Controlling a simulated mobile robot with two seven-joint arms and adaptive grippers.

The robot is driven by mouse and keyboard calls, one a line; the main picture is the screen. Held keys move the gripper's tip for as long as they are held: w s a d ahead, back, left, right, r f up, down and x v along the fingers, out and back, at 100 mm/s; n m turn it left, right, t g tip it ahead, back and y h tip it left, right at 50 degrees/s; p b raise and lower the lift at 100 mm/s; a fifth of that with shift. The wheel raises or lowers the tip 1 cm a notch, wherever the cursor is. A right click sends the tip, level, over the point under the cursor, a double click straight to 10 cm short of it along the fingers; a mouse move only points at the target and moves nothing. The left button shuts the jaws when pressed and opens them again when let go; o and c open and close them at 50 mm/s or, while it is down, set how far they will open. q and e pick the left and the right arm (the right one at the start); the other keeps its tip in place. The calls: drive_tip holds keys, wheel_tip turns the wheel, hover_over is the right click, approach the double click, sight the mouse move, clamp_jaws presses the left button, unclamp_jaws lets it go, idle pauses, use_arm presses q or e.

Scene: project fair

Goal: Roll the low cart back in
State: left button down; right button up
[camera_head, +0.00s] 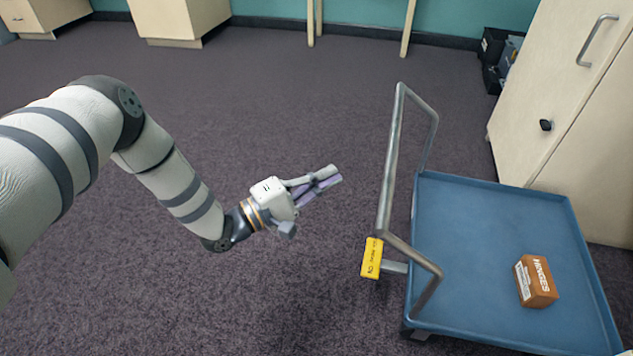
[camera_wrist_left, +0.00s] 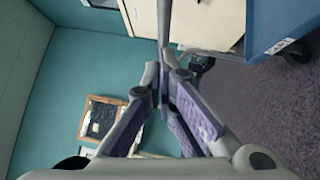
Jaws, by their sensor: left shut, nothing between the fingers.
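The low cart is a blue platform (camera_head: 480,215) with a raised rim and a grey metal push handle (camera_head: 392,160) standing at its left end. A yellow tag (camera_head: 372,258) hangs by the handle's lower bar. My left gripper (camera_head: 338,172) is shut and empty, to the left of the handle and apart from it. In the left wrist view the gripper's purple-padded fingers (camera_wrist_left: 166,75) meet, and the handle bar (camera_wrist_left: 163,20) shows just beyond their tips. A corner of the blue platform (camera_wrist_left: 275,25) and a caster show at upper right. My right gripper is not in view.
An orange-brown box marked HINGES (camera_head: 536,281) lies on the platform. A pale cabinet (camera_head: 560,110) stands close along the cart's far right side. Dark bins (camera_head: 497,55) sit by the back wall. The carpet (camera_head: 260,110) left of the cart is clear.

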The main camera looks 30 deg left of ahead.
use_arm(q)
drive_tip(key=w+d+r, duration=0.1)
drive_tip(key=w+d, duration=0.4)
drive_tip(key=shift+d+b, duration=0.35)
drive_tip(key=shift+d, duration=0.05)
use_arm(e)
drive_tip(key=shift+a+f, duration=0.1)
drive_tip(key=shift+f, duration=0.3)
use_arm(q)
drive_tip(key=shift+r, duration=0.1)
